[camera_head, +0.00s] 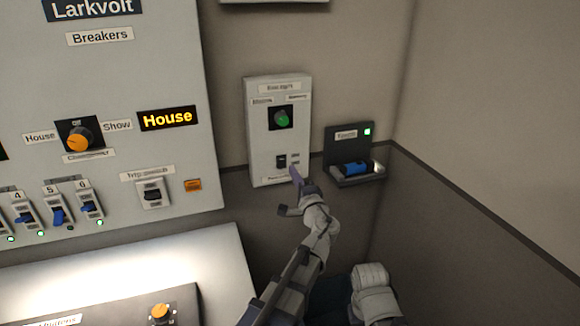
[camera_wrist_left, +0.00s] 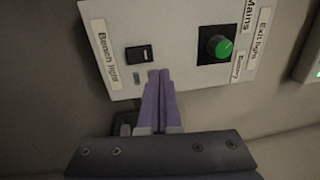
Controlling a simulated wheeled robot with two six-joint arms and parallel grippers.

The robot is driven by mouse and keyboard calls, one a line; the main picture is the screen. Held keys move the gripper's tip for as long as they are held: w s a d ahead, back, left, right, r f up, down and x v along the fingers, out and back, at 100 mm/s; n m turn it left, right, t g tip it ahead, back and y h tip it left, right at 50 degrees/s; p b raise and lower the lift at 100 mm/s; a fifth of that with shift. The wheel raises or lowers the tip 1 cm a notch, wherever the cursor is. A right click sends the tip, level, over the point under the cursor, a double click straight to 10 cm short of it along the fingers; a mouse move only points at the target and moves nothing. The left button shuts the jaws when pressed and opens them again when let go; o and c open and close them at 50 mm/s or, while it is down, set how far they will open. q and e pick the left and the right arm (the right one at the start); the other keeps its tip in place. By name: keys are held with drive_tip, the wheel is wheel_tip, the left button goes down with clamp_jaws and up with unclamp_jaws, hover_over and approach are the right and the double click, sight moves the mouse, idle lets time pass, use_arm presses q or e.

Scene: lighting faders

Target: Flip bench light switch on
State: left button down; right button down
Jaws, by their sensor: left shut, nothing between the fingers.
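The bench light switch (camera_head: 281,161) is a small black rocker low on a pale wall panel (camera_head: 256,133). In the left wrist view the switch (camera_wrist_left: 139,54) sits beside its "Bench light" label (camera_wrist_left: 107,60), and that view is turned sideways. A small grey indicator (camera_wrist_left: 137,78) next to it looks unlit. My left gripper (camera_head: 295,170) is shut and empty, its purple fingers pointing at the panel just right of the switch. In the wrist view the fingertips (camera_wrist_left: 159,74) are close beside the switch; I cannot tell whether they touch the panel. My right gripper is not in view.
A green knob (camera_head: 282,119) sits higher on the same panel. To the right, a dark holder (camera_head: 343,142) carries a blue cylinder (camera_head: 354,168).

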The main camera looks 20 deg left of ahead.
use_arm(q)
drive_tip(key=v, duration=0.2)
drive_tip(key=r+v, duration=0.1)
drive_tip(key=v, duration=0.2)
drive_tip(key=shift+s+d+r, duration=0.15)
drive_tip(key=shift+s+d, duration=0.05)
drive_tip(key=shift+s, duration=0.05)
drive_tip(key=s+f+n+g+h+p, duration=0.1)
drive_tip(key=s+f+n+g+h, duration=0.15)
drive_tip(key=s+f+g, duration=0.45)
drive_tip(key=s+f+n+g+h, duration=0.1)
drive_tip(key=s+f+n+g, duration=0.25)
drive_tip(key=f, duration=0.55)
drive_tip(key=s+d+f+g+h, duration=0.2)
drive_tip(key=s+d+f+h, duration=0.1)
drive_tip(key=s+d, duration=0.2)
drive_tip(key=s+d+f+n+g+h, duration=0.1)
drive_tip(key=s+d+f+g+h, duration=0.2)
drive_tip(key=s, duration=0.7)
drive_tip(key=shift+d+f+g+p, duration=0.35)
drive_tip(key=shift+d+f, duration=0.4)
drive_tip(key=shift+d, duration=0.45)
drive_tip(key=shift+w, duration=0.15)
